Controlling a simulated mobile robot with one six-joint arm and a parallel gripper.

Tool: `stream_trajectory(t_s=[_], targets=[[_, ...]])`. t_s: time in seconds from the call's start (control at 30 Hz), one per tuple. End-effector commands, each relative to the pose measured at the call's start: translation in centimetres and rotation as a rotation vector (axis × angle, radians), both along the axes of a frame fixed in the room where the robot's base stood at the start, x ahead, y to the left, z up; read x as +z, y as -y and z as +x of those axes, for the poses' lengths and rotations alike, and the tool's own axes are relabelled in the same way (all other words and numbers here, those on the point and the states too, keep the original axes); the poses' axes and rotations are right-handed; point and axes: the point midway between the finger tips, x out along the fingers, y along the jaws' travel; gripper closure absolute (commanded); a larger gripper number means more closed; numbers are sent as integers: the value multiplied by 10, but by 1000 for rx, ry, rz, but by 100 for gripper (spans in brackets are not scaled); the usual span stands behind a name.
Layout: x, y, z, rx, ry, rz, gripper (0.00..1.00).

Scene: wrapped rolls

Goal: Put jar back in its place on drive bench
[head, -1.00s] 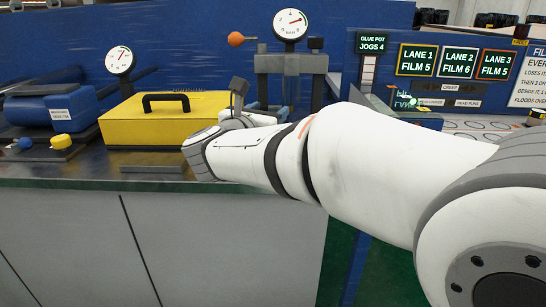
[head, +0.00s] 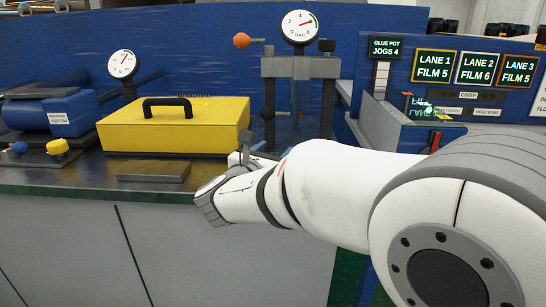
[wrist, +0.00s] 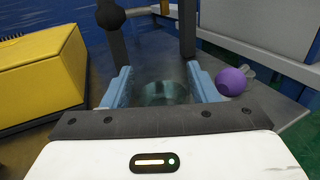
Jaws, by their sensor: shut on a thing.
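In the wrist view my gripper (wrist: 162,76) has its two light-blue fingers on either side of a clear, greenish glass jar (wrist: 164,93), and is shut on it. The jar is seen from above and looks dim; its lower part is hidden. It is over or on the dark metal top of the drive bench (wrist: 100,78); I cannot tell whether it touches. In the head view my arm reaches to the bench (head: 75,178) front, right of the yellow box, and its wrist hides the jar and fingers.
A yellow box (head: 175,127) with a black handle stands left of my gripper. A grey press frame (head: 300,68) with a gauge stands behind. A purple ball (wrist: 231,81) lies right of my fingers. A blue motor (head: 50,112) is far left; a low dark plate (head: 153,172) lies in front of the box.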

Motion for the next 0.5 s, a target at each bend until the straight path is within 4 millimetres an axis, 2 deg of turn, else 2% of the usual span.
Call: stream_trajectory(t_s=[0.43, 0.47, 0.5], targets=[[-6, 1, 0, -3, 1, 1, 76], [-5, 2, 0, -3, 0, 1, 44], [-4, 2, 0, -3, 0, 1, 41]])
